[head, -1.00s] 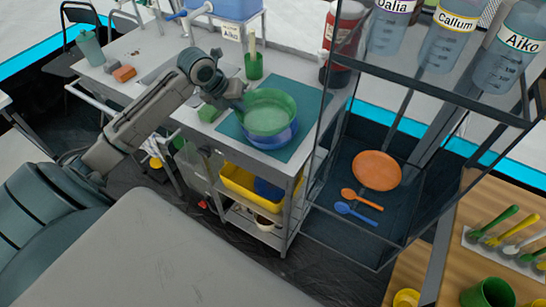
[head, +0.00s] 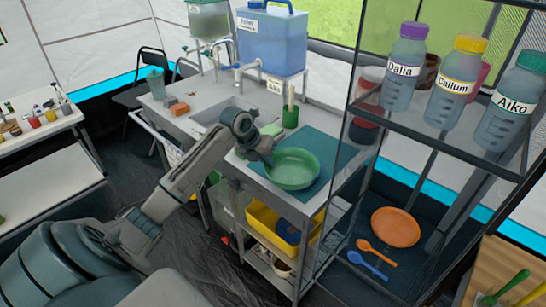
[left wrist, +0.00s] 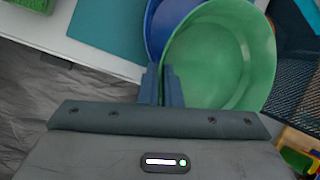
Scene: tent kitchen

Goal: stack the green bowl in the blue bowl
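The green bowl (head: 293,169) is at the front part of the counter, over the teal mat (head: 331,153). My left gripper (head: 268,162) is at its left rim. In the left wrist view the two fingers (left wrist: 162,86) are close together on the rim of the green bowl (left wrist: 225,60). The blue bowl (left wrist: 158,30) shows there as a strip beyond the green rim, offset behind it. In the head view the green bowl hides the blue one. I cannot tell whether the green bowl rests in it or hangs just above. My right gripper is out of view.
A wire-framed shelf with labelled bottles (head: 451,80) rises at the right, an obstacle beside the counter. A yellow bin (head: 272,228) sits below. Bare mat shows behind the green bowl.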

